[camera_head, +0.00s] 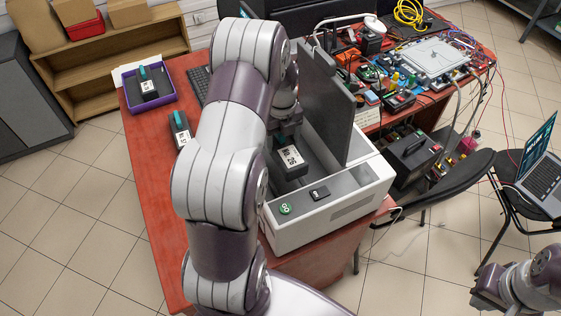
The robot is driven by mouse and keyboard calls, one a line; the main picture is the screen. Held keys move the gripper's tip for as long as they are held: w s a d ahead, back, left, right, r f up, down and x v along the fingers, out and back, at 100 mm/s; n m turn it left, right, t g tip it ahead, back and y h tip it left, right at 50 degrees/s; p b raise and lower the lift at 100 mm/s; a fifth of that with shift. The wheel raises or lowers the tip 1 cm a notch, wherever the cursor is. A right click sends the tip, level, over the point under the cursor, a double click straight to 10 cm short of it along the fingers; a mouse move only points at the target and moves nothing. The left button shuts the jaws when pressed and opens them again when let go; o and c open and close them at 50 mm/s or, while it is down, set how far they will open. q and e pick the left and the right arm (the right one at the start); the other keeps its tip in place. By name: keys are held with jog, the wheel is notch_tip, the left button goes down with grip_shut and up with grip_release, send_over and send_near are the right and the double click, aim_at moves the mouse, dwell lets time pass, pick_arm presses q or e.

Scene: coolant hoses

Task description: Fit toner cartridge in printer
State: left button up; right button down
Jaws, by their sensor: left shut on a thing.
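The white printer (330,205) stands on the red desk with its dark lid (325,98) raised. A dark toner cartridge (291,160) with a white label and a teal grip is in the printer's open bay; I cannot tell if it is fully seated. My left gripper (285,118) is shut on it from above, partly hidden behind my arm. Another labelled cartridge (180,128) lies on the desk to the left, partly close to my arm. A third cartridge (148,88) is in a purple tray (163,103). My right gripper (484,290) is at the lower right, away from the desk.
A keyboard (199,82) lies behind my arm. The desk's far right is crowded with electronics, cables and a white board (436,57). A black chair (455,185) and a laptop (545,165) on another chair stand to the right. The desk's left front is clear.

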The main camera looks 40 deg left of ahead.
pick_arm(q)
notch_tip(320, 180, down, 10)
jog(key=shift+r+p, duration=0.15)
jog(key=shift+p, duration=1)
jog(key=shift+f, duration=0.2)
jog(key=o, duration=1.6)
jog(key=shift+f, duration=0.1)
jog(key=shift+c, duration=0.2)
